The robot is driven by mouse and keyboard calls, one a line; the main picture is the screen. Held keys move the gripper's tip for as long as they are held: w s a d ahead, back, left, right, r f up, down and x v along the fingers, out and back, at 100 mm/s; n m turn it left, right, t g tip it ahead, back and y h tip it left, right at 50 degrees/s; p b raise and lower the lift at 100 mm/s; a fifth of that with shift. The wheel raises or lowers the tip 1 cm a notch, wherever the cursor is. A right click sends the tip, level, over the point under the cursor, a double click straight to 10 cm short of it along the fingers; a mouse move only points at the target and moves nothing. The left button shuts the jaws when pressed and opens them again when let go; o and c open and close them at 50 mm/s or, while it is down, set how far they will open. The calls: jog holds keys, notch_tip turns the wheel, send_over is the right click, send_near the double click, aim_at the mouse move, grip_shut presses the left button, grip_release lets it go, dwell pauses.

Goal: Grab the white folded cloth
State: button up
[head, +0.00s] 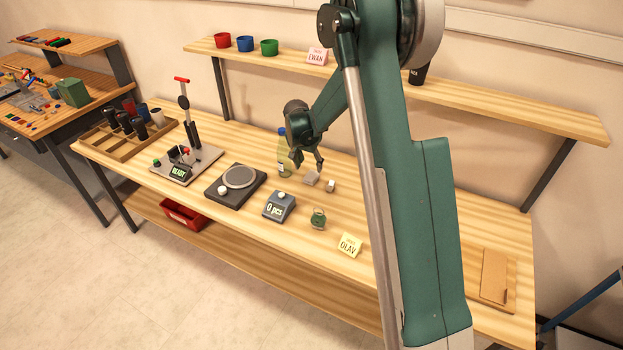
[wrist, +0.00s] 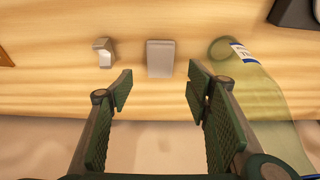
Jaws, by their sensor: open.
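A small pale grey-white folded piece (head: 312,178), which looks like the cloth, lies on the wooden workbench just below my gripper (head: 309,162). In the wrist view the folded piece (wrist: 160,58) is a flat rectangle, centred ahead of the gap between the fingertips. My gripper (wrist: 160,86) is open and empty, with a finger to either side of that gap. It is apart from the piece.
A clear bottle (head: 283,155) stands close beside my gripper; the bottle (wrist: 250,85) is at right in the wrist view. A small grey-white object (head: 331,186) lies near the cloth. A counting display (head: 279,207) and green-filled jar (head: 318,219) stand nearer the front.

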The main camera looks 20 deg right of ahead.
aim_at(312, 175)
jog(key=shift+x, duration=0.95)
jog(key=shift+f, duration=0.1)
jog(key=shift+b+x, duration=0.45)
jog(key=shift+x, duration=2.05)
jog(key=shift+a, duration=0.1)
jog(key=c, duration=0.9)
